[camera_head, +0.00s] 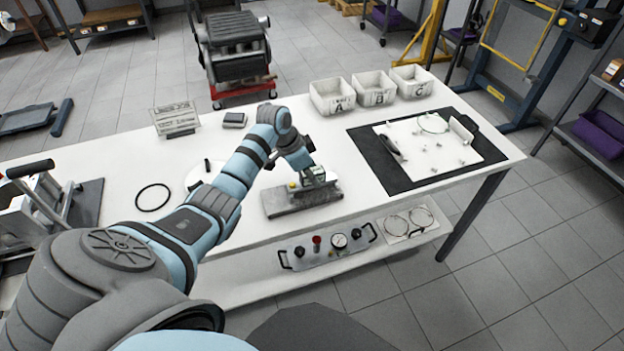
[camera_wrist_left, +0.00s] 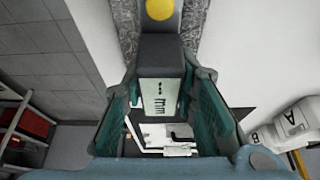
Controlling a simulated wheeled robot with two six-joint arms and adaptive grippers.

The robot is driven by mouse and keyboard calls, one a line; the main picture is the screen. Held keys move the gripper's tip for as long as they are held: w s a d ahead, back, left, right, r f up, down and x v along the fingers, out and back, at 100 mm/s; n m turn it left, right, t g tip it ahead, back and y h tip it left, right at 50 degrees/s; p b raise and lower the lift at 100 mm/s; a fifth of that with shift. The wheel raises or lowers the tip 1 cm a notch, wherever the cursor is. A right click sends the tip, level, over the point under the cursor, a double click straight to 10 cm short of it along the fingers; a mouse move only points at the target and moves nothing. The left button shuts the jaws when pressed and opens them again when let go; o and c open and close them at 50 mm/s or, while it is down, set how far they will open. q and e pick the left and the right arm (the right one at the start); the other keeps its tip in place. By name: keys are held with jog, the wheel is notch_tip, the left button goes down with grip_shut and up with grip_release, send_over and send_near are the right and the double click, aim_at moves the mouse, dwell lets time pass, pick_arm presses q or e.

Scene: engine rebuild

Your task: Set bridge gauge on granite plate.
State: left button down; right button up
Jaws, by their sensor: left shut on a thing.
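The granite plate (camera_head: 283,203) is a grey speckled slab on the front part of the white table; part of it also shows in the left wrist view (camera_wrist_left: 208,30). The bridge gauge, a dark grey body (camera_wrist_left: 160,48) with a yellow knob (camera_head: 293,186) and a pale face marked "mm", is over the right part of the plate. My left gripper (camera_head: 318,177) is shut on the gauge, with a finger on each side of it in the left wrist view (camera_wrist_left: 165,112). I cannot tell whether the gauge touches the plate. My right gripper is out of view.
Bins (camera_head: 333,98) marked A, B and C stand at the back. A black mat (camera_head: 372,165) with a white plate (camera_head: 425,150) lies at right. A black ring (camera_head: 152,197) lies at left. A lower shelf (camera_head: 262,283) holds a gauge panel (camera_head: 328,248).

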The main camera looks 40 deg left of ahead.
pick_arm(q)
jog(key=shift+f, duration=0.5)
jog(key=c, duration=1.3)
grip_release()
jog(key=shift+f, duration=0.1)
jog(key=p+v, duration=0.2)
jog(key=v, duration=1)
